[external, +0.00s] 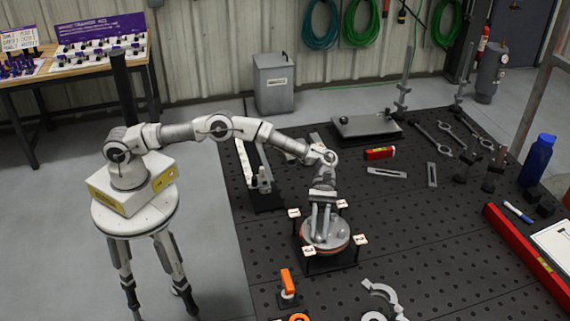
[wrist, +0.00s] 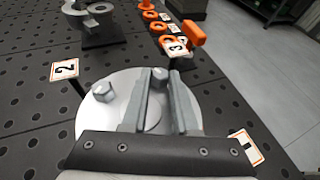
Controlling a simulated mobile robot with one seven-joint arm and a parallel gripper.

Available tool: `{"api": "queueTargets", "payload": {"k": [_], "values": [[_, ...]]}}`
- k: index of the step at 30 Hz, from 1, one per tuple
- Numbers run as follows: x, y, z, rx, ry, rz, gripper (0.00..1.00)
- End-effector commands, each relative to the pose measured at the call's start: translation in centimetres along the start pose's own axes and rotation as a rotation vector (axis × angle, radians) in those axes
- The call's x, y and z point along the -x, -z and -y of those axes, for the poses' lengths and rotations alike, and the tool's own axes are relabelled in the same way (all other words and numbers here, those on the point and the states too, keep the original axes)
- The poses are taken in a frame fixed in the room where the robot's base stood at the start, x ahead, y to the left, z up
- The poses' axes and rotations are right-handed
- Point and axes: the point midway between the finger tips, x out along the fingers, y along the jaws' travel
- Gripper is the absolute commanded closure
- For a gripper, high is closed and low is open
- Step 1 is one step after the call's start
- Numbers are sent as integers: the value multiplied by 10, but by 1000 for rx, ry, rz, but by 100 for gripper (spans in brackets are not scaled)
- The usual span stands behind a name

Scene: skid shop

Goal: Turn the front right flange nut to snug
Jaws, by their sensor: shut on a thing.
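The round grey flange (external: 338,236) with an orange lower edge sits on a dark stand on the perforated table. My gripper (external: 319,238) points down over its near left part. In the wrist view my gripper (wrist: 159,80) has one finger on each side of a grey hex flange nut (wrist: 160,73) and is shut on it, near the card marked 3 (wrist: 174,44). A second hex nut (wrist: 103,91) sits on the flange to the left, toward the card marked 2 (wrist: 65,69). Which nut is the front right one, I cannot tell.
Cards on posts surround the flange closely, including the card marked 1 (wrist: 245,147). An orange-handled clamp (external: 288,283) stands in front. A red level (external: 520,250) and a blue bottle (external: 538,160) are at the right. The table between is largely clear.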

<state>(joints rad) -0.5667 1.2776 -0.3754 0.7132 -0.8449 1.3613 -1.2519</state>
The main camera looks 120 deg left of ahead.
Motion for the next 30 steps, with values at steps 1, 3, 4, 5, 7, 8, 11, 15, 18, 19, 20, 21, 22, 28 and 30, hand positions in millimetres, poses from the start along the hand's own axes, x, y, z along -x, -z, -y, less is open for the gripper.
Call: {"api": "queueTargets", "payload": {"k": [1, 3, 4, 5, 7, 8, 11, 15, 18, 19, 20, 21, 22, 28, 30], "values": [[0, -5, -2, -10, 1, 4, 100], [0, -4, -2, -12, 10, 2, 100], [1, -5, -2, -13, 13, 2, 100], [1, -5, -2, -14, 14, 1, 100], [1, -5, -1, -15, 16, 1, 100], [1, -5, -1, -15, 16, 1, 100], [1, -5, -1, -14, 16, 0, 100], [2, -5, -1, -14, 16, 0, 67], [1, -4, -1, -13, 17, -1, 49], [1, -3, -1, -13, 17, -1, 44], [1, -3, -1, -12, 18, -2, 43], [1, -3, -1, -12, 18, -2, 43], [1, -2, -1, -12, 18, -2, 43], [2, -1, 0, -11, 19, -3, 43], [5, -1, -1, -11, 18, -4, 43]]}}
